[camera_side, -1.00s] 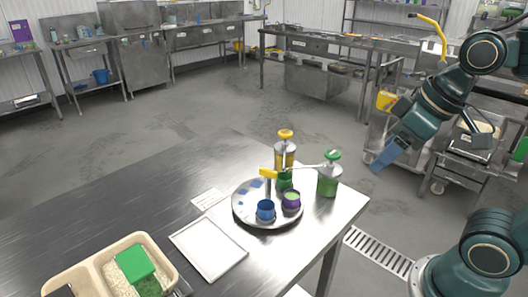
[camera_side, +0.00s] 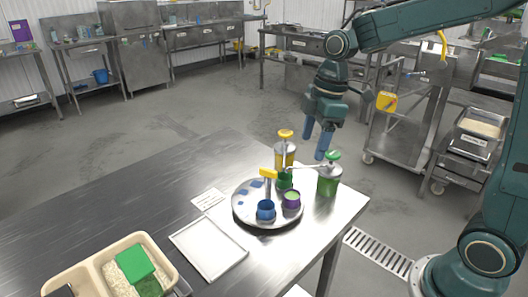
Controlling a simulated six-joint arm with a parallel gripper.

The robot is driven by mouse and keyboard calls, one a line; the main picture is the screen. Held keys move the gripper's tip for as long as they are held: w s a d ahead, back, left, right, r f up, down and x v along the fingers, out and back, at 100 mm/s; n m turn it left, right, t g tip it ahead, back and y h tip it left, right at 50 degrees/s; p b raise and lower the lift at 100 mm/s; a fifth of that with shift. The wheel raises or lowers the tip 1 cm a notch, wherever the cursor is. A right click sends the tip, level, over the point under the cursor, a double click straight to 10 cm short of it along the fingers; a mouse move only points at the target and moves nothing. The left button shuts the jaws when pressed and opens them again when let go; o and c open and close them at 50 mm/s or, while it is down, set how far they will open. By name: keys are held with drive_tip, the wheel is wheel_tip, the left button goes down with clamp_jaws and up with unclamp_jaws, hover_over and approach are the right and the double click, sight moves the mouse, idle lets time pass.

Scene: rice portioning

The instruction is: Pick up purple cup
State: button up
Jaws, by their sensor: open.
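The purple cup (camera_side: 291,203) stands upright on the right side of a round metal tray (camera_side: 240,213), with something light green inside it. A blue cup (camera_side: 265,212) stands to its left, and a dark green cup (camera_side: 285,181) stands just behind it. My gripper (camera_side: 315,144) is open and empty, with its two blue fingers pointing down. It hangs above and behind the tray, near the dispenser bottles, apart from the purple cup.
A yellow-topped bottle (camera_side: 285,152) and a green-topped bottle (camera_side: 328,182) with a long spout stand close behind and right of the cups. A flat white tray (camera_side: 208,251) and a beige bin with rice (camera_side: 116,289) lie front left. The table's left part (camera_side: 110,200) is clear.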

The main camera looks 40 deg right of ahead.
drive_tip(key=w+f, duration=0.1)
drive_tip(key=w+n, duration=0.1)
drive_tip(key=f, duration=0.1)
drive_tip(key=shift+w+d+f+n+g, duration=0.3)
drive_tip(key=shift+w+n, duration=0.1)
drive_tip(key=shift+f, duration=0.1)
hover_over(292, 194)
drive_tip(key=shift+s+d+f, duration=0.1)
drive_tip(key=shift+d+f, duration=0.05)
drive_tip(key=shift+f, duration=1.25)
drive_tip(key=shift+s+d+f, duration=0.1)
drive_tip(key=shift+d+f, duration=0.05)
drive_tip(key=shift+f, duration=1.2)
drive_tip(key=shift+s+d+f, duration=0.1)
drive_tip(key=shift+d+f, duration=0.05)
drive_tip(key=shift+f, duration=1.25)
drive_tip(key=shift+w+a+f, duration=0.1)
drive_tip(key=shift+a+f, duration=0.1)
drive_tip(key=shift+f, duration=1.1)
drive_tip(key=shift+w+a+f, duration=0.1)
drive_tip(key=shift+a+f, duration=0.1)
drive_tip(key=shift+f, duration=1.05)
drive_tip(key=c, duration=1.1)
